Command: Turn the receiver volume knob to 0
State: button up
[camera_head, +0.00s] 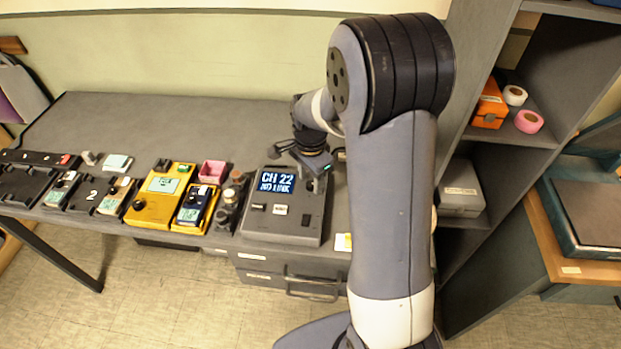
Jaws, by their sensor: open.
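The receiver (285,226) is a grey box on the bench, just left of my arm. Its lit screen reads "CH 22 NO LINK". Small buttons sit on its front part. My gripper (314,181) is over the receiver's back right part, right of the screen, pointing down. It is open. The volume knob cannot be made out; my gripper and wrist cover the area there. Whether the fingers are around a knob or touching anything cannot be told at this size.
Left of the receiver stand dark cylindrical parts (232,200), a pink box (213,172), yellow testers (159,198) and dark chargers (20,186). A shelf unit (540,95) rises on the right. The bench (150,120) is clear at the back.

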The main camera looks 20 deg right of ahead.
jog(key=shift+f, duration=0.4)
jog(key=shift+c, duration=0.4)
grip_shut()
